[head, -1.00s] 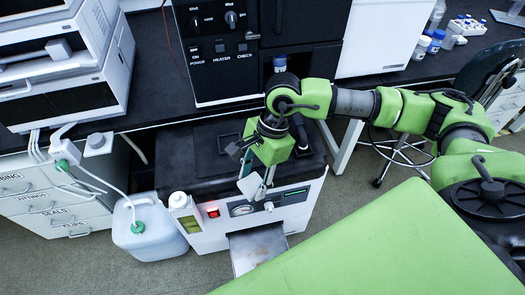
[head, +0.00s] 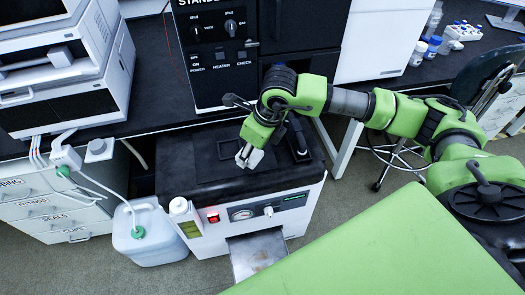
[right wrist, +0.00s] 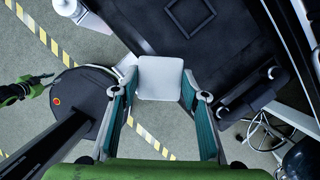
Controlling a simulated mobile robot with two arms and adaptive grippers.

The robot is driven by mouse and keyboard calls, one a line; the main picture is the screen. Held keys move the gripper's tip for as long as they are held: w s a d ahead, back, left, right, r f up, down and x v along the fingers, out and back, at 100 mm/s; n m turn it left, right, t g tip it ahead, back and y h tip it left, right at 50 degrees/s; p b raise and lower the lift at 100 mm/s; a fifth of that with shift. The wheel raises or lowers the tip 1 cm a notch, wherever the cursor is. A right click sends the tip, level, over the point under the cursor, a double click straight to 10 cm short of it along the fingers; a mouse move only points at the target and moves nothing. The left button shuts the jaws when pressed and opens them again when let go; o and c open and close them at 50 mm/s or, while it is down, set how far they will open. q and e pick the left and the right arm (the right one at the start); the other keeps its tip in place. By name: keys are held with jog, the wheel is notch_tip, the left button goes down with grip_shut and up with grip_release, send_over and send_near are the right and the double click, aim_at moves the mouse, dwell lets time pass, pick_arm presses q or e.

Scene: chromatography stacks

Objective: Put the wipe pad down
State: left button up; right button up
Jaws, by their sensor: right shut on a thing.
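The wipe pad (right wrist: 160,77) is a small white square with rounded corners in the right wrist view. My right gripper (right wrist: 160,92) is shut on it, with one finger at each side. In the head view my right gripper (head: 247,154) hangs above the black top of the low white unit (head: 184,165), with the pale pad at its fingertips, partly hidden. I cannot tell the gap between pad and top. A green and black arm end, seemingly my left gripper (right wrist: 35,84), shows small at the left edge of the right wrist view; its jaws are unclear.
A white-capped bottle (head: 180,207) stands at the unit's front left. A metal tray (head: 257,254) juts out from its front. A white jug (head: 148,233) stands on the floor at left. A black instrument (head: 218,45) stands behind. Much of the unit's black top is free.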

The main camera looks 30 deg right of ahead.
jog(key=w+d+f, duration=0.1)
jog(key=d+f, duration=0.1)
jog(key=w+d+f+p, duration=0.1)
jog(key=w+d+f, duration=0.1)
jog(key=f, duration=0.1)
jog(key=w+d+f, duration=0.2)
jog(key=shift+w+d+f, duration=0.1)
jog(key=shift+d+f, duration=0.05)
jog(key=shift+d, duration=0.1)
notch_tip(320, 180, down, 2)
jog(key=shift+f+p, duration=0.1)
jog(key=shift+p, duration=0.5)
jog(key=shift+f, duration=0.55)
jog(key=shift+f, duration=0.1)
jog(key=o, duration=0.9)
jog(key=shift+o, duration=0.2)
